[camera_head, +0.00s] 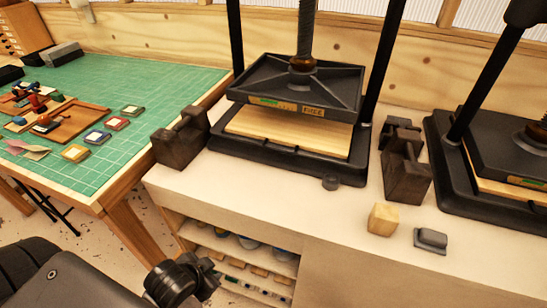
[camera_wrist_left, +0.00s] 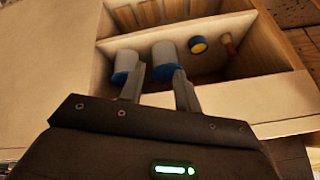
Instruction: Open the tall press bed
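A black press stands in the middle of the head view, with a dark platen (camera_head: 296,82) on a threaded screw (camera_head: 306,30) between two upright posts. The platen carries a label strip and hangs just above a pale wooden board (camera_head: 290,130) on the black base (camera_head: 285,158). A second press (camera_head: 500,150) is partly cut off at the right; its platen sits low over a wooden board. I cannot tell which one is the tall press. My left gripper (camera_head: 187,281) is low, in front of the bench shelves. Its fingers (camera_wrist_left: 160,82) are apart and empty. My right gripper is not in view.
Dark weights (camera_head: 180,138) (camera_head: 405,170), a wooden block (camera_head: 382,219) and a small grey block (camera_head: 430,240) stand on the pale bench (camera_head: 280,205). Open shelves (camera_head: 245,262) below hold jars (camera_wrist_left: 165,58). A green-matted table (camera_head: 90,95) stands left.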

